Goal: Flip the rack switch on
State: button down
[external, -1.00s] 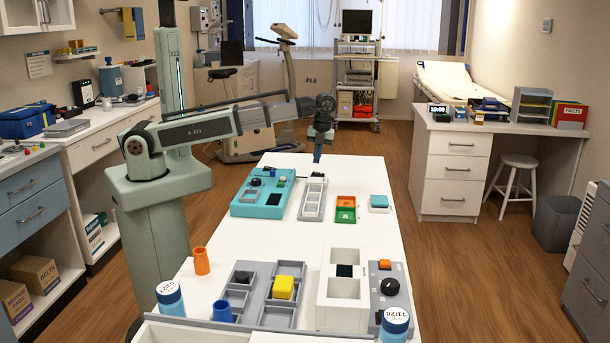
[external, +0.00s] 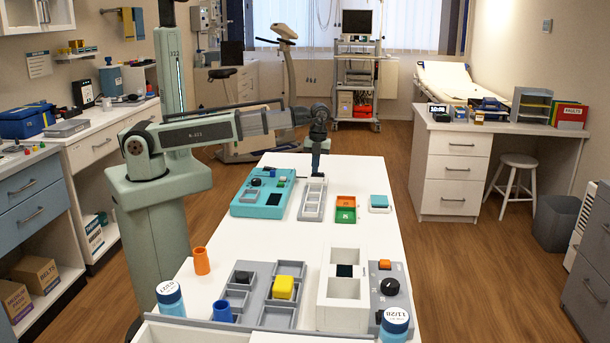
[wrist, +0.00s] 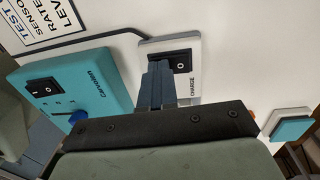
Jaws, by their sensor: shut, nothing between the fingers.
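A narrow white-grey rack (external: 312,202) with open compartments stands on the white table. Its far end carries a black rocker switch (wrist: 184,62), marked "O" on its visible part, beside the word CHARGE in the wrist view. My gripper (wrist: 158,66) is shut and empty, with its fingertips at the left part of the switch and hiding some of it. I cannot tell whether they touch it, or how the rocker is tilted. In the external view my gripper (external: 316,173) points down at the rack's far end.
A teal box (external: 262,196) with its own black switch (wrist: 44,88) stands left of the rack. An orange and green tray (external: 345,209) and a teal-topped block (external: 380,202) stand to the right. Grey and white trays fill the near table; its middle has free room.

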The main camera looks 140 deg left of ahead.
jog(key=shift+f, duration=0.1)
jog(key=shift+w+a, duration=0.55)
jog(key=shift+r, duration=0.25)
notch_tip(320, 180, up, 14)
jog(key=w+a, duration=0.1)
jog(key=shift+w+a, duration=0.2)
dwell(0.6)
jog(key=shift+f, duration=0.15)
jog(key=shift+s+d+g+h, duration=0.3)
jog(key=shift+s+d, duration=0.2)
jog(key=shift+d, duration=0.05)
